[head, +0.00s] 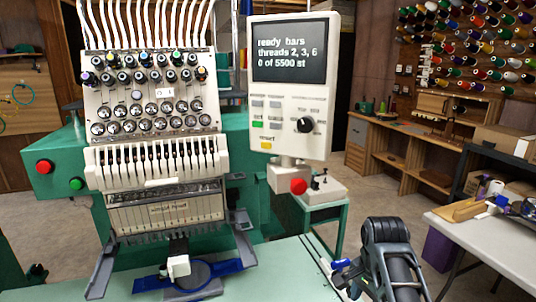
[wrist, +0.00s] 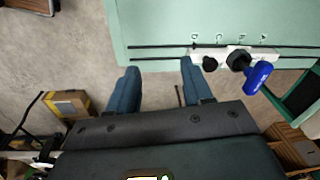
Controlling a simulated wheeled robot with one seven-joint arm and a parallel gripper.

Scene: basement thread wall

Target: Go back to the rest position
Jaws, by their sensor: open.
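My gripper (wrist: 158,66) is open and empty in the wrist view, with its two dark blue fingers pointing to the green table's front edge. One fingertip is close to a white slider (wrist: 222,57) with dark knobs and a blue lever (wrist: 258,78). I cannot tell whether they touch. In the head view my arm reaches in at the lower right, near the same blue lever (head: 341,263); the fingertips are hard to make out there.
The green table (head: 285,270) bears an embroidery machine (head: 150,120) and a blue hoop (head: 200,275). The control panel (head: 290,90) reads "ready bars threads 2, 3, 6 0 of 5500 st". A white table (head: 490,235) stands right; a cardboard box (wrist: 70,104) is below left.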

